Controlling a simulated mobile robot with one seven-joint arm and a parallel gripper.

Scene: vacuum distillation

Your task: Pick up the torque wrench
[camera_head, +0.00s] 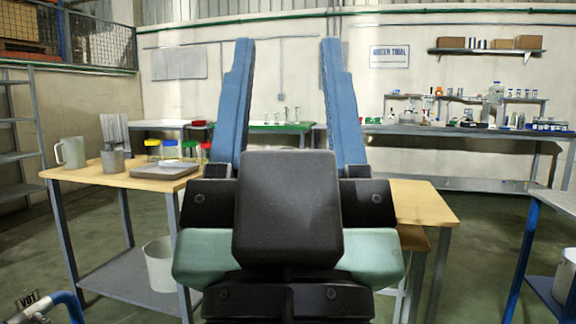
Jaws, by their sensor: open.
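My gripper (288,60) fills the middle of the head view, with its two long blue fingers pointing up and spread wide apart. Nothing shows between the fingers except the far wall and a distant green-topped bench. I cannot make out a torque wrench anywhere in this view. The gripper's dark body hides the middle of the work area, including part of the wooden table (425,203) behind it.
A left wooden table (115,181) holds a grey jug (71,152), a grey beaker (112,160), a flat tray (165,169) and colour-capped jars. A white bucket (160,265) sits on its lower shelf. A blue-legged table (556,199) stands right. Open floor shows between tables.

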